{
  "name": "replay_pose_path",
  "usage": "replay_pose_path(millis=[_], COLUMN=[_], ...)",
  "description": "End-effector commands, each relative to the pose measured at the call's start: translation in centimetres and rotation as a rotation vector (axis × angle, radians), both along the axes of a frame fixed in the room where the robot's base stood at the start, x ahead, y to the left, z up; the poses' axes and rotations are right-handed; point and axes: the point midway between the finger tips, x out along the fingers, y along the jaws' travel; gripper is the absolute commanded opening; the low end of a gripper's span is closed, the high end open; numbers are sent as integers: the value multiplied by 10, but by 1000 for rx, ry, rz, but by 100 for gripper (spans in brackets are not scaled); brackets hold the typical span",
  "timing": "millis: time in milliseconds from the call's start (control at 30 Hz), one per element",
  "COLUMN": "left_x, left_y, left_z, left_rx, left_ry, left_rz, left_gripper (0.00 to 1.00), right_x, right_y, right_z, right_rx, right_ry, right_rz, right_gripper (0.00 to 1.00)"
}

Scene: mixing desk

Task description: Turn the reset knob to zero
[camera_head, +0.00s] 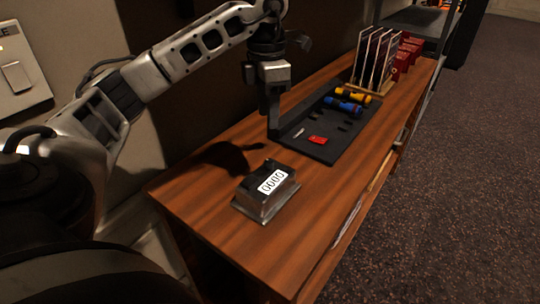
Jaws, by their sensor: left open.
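A small grey metal counter box (266,194) stands near the close end of the wooden desk. Its white display (272,181) shows several digits that look like zeros. A small dark part shows at the box's back edge; I cannot tell whether it is the reset knob, and no knob is clearly visible. My right gripper is not in view.
On the wooden desk (222,226), a black tray (318,150) holds a red piece (317,140), a blue tool (343,105), a yellow tool (354,95) and small dark parts. A rack of upright plates (371,60) and red items (402,62) stand at the far end. The desk's near end is clear.

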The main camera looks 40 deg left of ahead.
Motion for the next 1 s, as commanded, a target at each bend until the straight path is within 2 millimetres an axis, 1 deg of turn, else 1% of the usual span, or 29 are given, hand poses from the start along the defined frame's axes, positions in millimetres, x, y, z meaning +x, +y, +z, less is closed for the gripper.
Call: replay_pose_path(millis=[33,300,400,500,600,700,1000], left_x=[-1,-3,-3,-2,-2,-2,-2], left_y=[0,-3,-4,-4,-5,-5,-5], left_z=[-13,-70,-88,-102,-112,-117,-119], left_rx=[0,0,-2,-2,-3,-3,-2], left_ry=[4,4,3,0,0,-2,-2], left_rz=[-1,-2,-2,-2,-3,-3,-3], left_gripper=[41,41,41,41,41,41,41], right_x=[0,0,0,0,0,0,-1], right_y=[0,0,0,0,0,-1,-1], right_z=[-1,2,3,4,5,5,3], right_rx=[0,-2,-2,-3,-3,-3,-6], right_ry=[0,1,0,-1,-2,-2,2], right_rz=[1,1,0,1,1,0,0], right_gripper=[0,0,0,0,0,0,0])
